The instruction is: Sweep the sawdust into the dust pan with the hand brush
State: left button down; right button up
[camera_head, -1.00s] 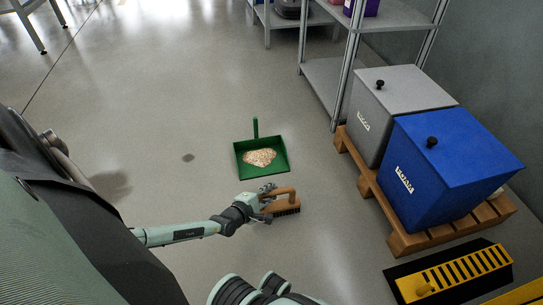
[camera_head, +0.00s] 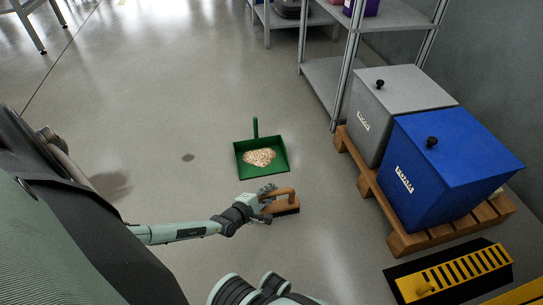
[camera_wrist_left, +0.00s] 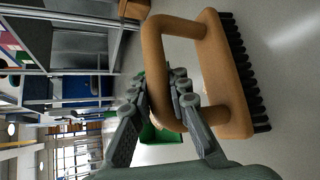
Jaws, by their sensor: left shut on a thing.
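The green dust pan (camera_head: 279,170) lies on the grey floor with its handle pointing away from me. A heap of pale sawdust (camera_head: 260,157) lies in the pan. My left gripper (camera_head: 264,196) is shut on the handle of the wooden hand brush (camera_head: 286,206), just in front of the pan's near edge. The brush's dark bristles face down toward the floor; I cannot tell whether they touch it. In the left wrist view the gripper (camera_wrist_left: 172,95) grips the looped handle of the brush (camera_wrist_left: 228,85), and part of the green pan (camera_wrist_left: 158,134) shows behind. My right gripper is not in view.
A grey bin (camera_head: 397,92) and a blue bin (camera_head: 450,165) stand on a wooden pallet (camera_head: 400,241) at the right. A metal shelf (camera_head: 330,82) stands behind them. A yellow slotted thing (camera_head: 455,272) lies at the lower right.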

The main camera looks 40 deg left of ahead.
pick_arm(q)
jog(key=shift+w+a+f, duration=0.1)
jog(key=shift+w+a, duration=0.5)
jog(key=shift+a, duration=0.2)
jog(key=shift+w+a, duration=0.6)
jog(key=shift+a, duration=0.15)
jog(key=shift+w+a, duration=0.1)
jog(key=shift+a, duration=0.05)
jog(key=shift+m+t+y, duration=0.3)
jog(key=shift+m+t, duration=0.1)
jog(key=shift+t, duration=0.2)
jog(key=w+a, duration=0.3)
jog(key=a, duration=0.1)
jog(key=shift+w+r, duration=0.25)
